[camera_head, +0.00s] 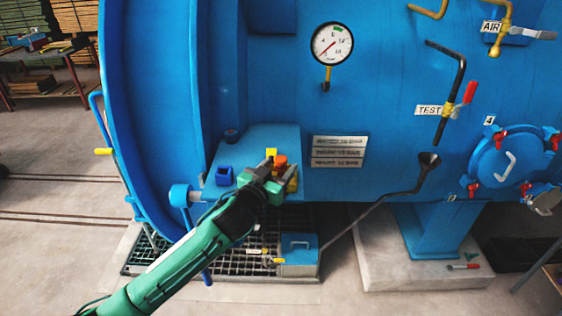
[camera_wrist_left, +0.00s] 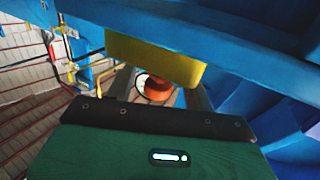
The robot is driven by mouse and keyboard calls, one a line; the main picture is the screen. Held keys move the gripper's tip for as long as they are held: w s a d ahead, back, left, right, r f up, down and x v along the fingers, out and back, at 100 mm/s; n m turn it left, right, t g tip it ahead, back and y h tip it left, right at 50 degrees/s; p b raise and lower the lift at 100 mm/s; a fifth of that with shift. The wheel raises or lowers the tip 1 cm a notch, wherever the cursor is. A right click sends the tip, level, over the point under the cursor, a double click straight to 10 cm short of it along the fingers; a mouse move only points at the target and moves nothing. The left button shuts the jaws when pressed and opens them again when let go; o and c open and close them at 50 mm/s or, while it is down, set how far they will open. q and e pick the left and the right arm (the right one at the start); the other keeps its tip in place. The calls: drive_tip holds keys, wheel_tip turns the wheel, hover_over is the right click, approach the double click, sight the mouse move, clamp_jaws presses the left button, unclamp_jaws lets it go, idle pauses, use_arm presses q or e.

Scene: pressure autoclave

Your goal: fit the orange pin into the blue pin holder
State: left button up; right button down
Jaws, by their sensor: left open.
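The orange pin (camera_head: 281,160) stands on the blue shelf of the tank, partly hidden by my left gripper (camera_head: 278,173). In the left wrist view the orange pin (camera_wrist_left: 158,90) shows between the fingers, below a yellow block (camera_wrist_left: 155,55). My left gripper is open around or just beside the pin; I cannot tell whether a finger touches it. A small dark blue box (camera_head: 223,176), which looks like the blue pin holder, stands on the shelf to the left of the gripper. My right gripper is not in view.
A yellow piece (camera_head: 271,152) is behind the pin, and another yellow piece (camera_head: 292,185) is beside the gripper. The tank wall (camera_head: 270,90) rises close behind the shelf. Bare shelf (camera_head: 258,137) shows behind the blue box. A grating (camera_head: 240,262) lies on the floor below.

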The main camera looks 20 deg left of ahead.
use_arm(q)
drive_tip(key=shift+w+d+f, duration=0.1)
drive_tip(key=shift+w+d, duration=0.05)
drive_tip(key=shift+w, duration=0.5)
drive_tip(key=shift+c, duration=0.3)
drive_tip(key=c, duration=1)
